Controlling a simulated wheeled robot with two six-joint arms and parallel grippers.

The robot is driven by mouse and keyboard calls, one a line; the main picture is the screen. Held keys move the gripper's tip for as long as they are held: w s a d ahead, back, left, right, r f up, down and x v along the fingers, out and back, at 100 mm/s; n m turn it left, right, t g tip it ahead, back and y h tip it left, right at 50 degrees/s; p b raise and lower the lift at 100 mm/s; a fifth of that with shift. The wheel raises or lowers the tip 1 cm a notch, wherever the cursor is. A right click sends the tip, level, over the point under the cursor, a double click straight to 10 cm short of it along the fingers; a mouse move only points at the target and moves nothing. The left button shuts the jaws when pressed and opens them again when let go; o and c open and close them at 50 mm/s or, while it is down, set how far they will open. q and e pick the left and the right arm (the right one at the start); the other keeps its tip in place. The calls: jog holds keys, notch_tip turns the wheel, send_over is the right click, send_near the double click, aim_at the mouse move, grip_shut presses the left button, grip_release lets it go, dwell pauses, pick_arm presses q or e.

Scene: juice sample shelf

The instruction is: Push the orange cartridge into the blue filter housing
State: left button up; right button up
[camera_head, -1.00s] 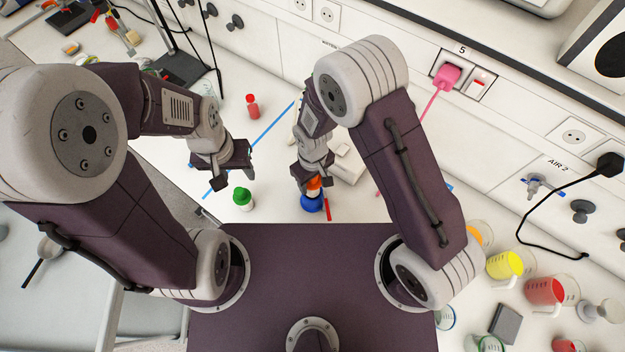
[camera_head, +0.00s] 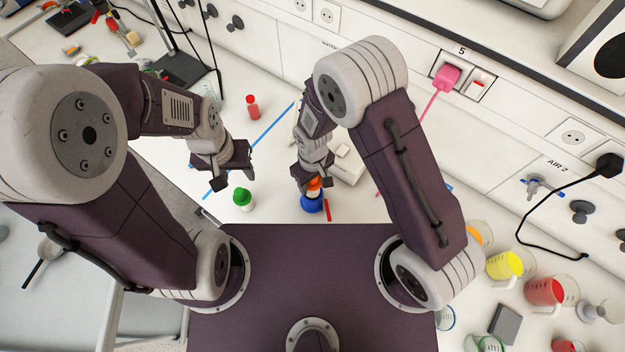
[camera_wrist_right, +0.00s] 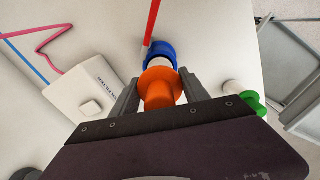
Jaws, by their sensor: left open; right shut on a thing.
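The orange cartridge (camera_head: 314,184) is between the fingers of my right gripper (camera_head: 313,186), which is shut on it. In the right wrist view the orange cartridge (camera_wrist_right: 160,88) has a wide flange, and the fingers of the right gripper (camera_wrist_right: 158,92) stand on both sides of it. The blue filter housing (camera_head: 312,204) is directly under the cartridge; it also shows in the right wrist view (camera_wrist_right: 158,50). A narrow white band shows between orange and blue. How deep the cartridge sits is hidden. My left gripper (camera_head: 232,178) is open and empty above the bench.
A white device (camera_head: 348,164) is right of the right gripper, and a red strip (camera_head: 327,209) lies beside the housing. Coloured beakers (camera_head: 505,265) stand at the right.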

aim_at(313, 188)
jog(key=shift+f+b, duration=1.95)
jog(key=shift+f, duration=0.6)
jog(key=shift+r, duration=0.2)
jog(key=shift+r+p, duration=2.35)
jog(key=shift+r, duration=0.25)
jog(key=shift+f+b, duration=2.2)
jog(key=shift+f, duration=0.55)
